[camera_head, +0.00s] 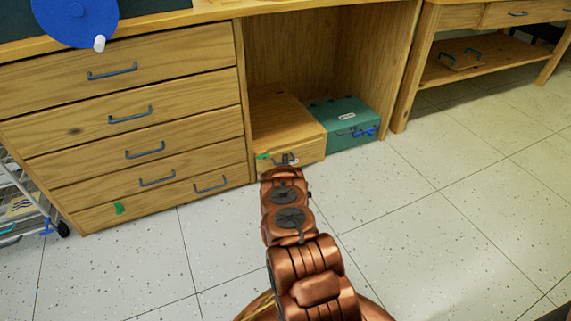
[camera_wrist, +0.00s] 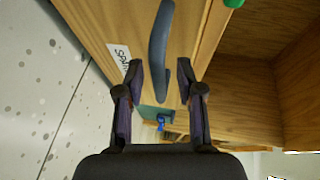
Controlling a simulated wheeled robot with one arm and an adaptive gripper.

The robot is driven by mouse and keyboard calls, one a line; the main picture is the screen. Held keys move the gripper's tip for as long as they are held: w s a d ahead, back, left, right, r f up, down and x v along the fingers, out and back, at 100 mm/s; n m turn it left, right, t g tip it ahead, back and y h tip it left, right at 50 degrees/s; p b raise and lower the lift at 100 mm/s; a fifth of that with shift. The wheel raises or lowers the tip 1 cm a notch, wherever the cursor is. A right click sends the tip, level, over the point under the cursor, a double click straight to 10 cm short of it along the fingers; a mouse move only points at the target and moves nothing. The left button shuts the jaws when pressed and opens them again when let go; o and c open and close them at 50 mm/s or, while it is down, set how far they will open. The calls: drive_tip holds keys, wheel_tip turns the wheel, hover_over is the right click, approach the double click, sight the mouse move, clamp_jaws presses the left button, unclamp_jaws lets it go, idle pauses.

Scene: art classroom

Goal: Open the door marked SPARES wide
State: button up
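The door marked SPARES is the wooden front (camera_head: 308,151) of a low box under the desk, and it looks shut. In the wrist view the door (camera_wrist: 100,22) fills the upper middle, with a white label (camera_wrist: 122,58) only partly readable. Its grey-blue bar handle (camera_wrist: 160,45) runs lengthwise, its near end reaching between my fingertips. My gripper (camera_wrist: 160,78) is open, one finger to each side of the handle's line; I cannot tell whether either touches it. In the head view my arm covers part of the door, and the gripper is hard to make out.
A teal box (camera_head: 345,112) with a blue latch stands right of the wooden box. A drawer unit (camera_head: 70,120) is at left, with a wire cart (camera_head: 22,205) beside it. A workbench (camera_head: 480,75) stands at right. The tiled floor in front is clear.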

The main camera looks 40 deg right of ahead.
clamp_jaws()
idle(0.3)
idle(0.5)
